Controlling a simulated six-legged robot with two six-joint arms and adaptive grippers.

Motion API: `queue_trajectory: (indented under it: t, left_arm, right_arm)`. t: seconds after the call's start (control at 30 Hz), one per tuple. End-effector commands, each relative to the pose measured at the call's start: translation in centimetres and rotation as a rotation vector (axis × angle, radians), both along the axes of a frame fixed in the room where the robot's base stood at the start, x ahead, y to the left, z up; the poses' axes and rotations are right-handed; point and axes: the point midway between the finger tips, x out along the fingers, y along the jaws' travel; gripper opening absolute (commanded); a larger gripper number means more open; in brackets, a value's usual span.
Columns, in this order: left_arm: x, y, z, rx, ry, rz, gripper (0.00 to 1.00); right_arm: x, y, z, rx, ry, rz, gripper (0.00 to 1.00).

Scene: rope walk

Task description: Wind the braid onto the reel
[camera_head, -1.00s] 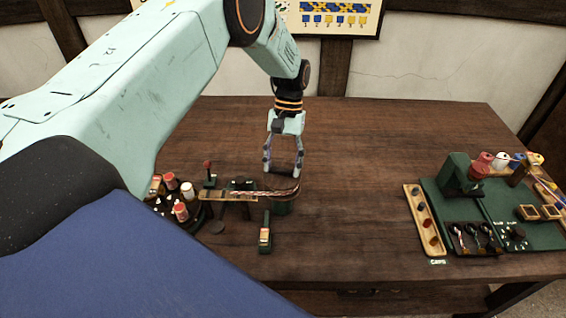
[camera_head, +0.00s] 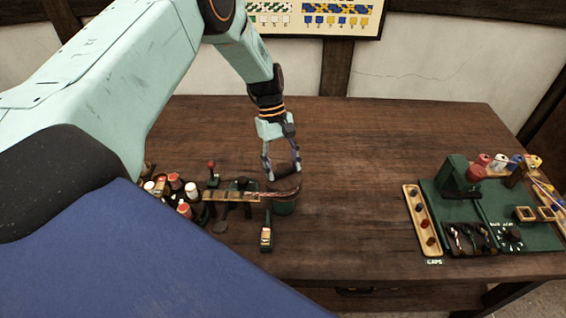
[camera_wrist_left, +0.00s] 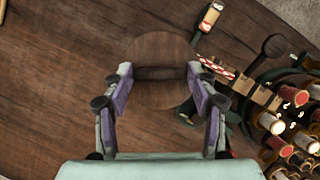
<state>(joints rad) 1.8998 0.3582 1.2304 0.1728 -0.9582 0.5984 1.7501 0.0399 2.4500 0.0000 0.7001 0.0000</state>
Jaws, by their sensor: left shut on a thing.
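My left gripper (camera_head: 283,176) points down over the front left part of the table. It is shut on a dark brown wooden reel (camera_wrist_left: 163,48), whose round faces and core show between the fingers in the wrist view. In the head view the reel (camera_head: 286,185) is a small dark shape between the fingertips. The red and white braid (camera_wrist_left: 214,67) runs off the wooden rail (camera_head: 230,196) to the reel's side. Whether it touches the reel is unclear. A green stand (camera_head: 285,208) is just below the reel. My right gripper is not in view.
Thread bobbins (camera_head: 175,182) crowd the left end of the rail. A small green-based item with a label (camera_head: 266,238) lies in front. At the right are a green board (camera_head: 500,222) and a wooden tray (camera_head: 420,220). The table's middle is clear.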

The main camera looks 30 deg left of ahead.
Motion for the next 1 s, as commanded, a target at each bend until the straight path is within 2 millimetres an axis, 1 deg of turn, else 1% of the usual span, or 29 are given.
queue_trajectory:
  t: [0.03, 0.57, 0.6, 0.83, 0.87, 1.0]
  left_arm:
    - [0.41, 0.14, 0.35, 0.002, -0.012, 0.012, 0.27]
    - [0.43, 0.16, 0.32, 0.003, -0.013, 0.033, 0.27]
    - [0.44, 0.15, 0.32, 0.003, -0.013, 0.033, 0.60]
    - [0.25, 0.09, 0.18, 0.001, -0.008, 0.033, 0.79]
    - [0.23, 0.07, 0.16, 0.001, -0.008, 0.033, 0.81]
    - [0.15, 0.05, 0.10, 0.001, -0.005, 0.032, 0.81]
  right_arm:
    - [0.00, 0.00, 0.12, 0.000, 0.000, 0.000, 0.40]
    - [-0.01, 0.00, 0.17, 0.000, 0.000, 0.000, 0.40]
    - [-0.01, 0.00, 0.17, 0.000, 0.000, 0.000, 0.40]
    - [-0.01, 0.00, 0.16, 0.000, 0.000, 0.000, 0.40]
    - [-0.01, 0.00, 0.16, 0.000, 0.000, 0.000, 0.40]
    - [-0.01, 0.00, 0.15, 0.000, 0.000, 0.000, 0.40]
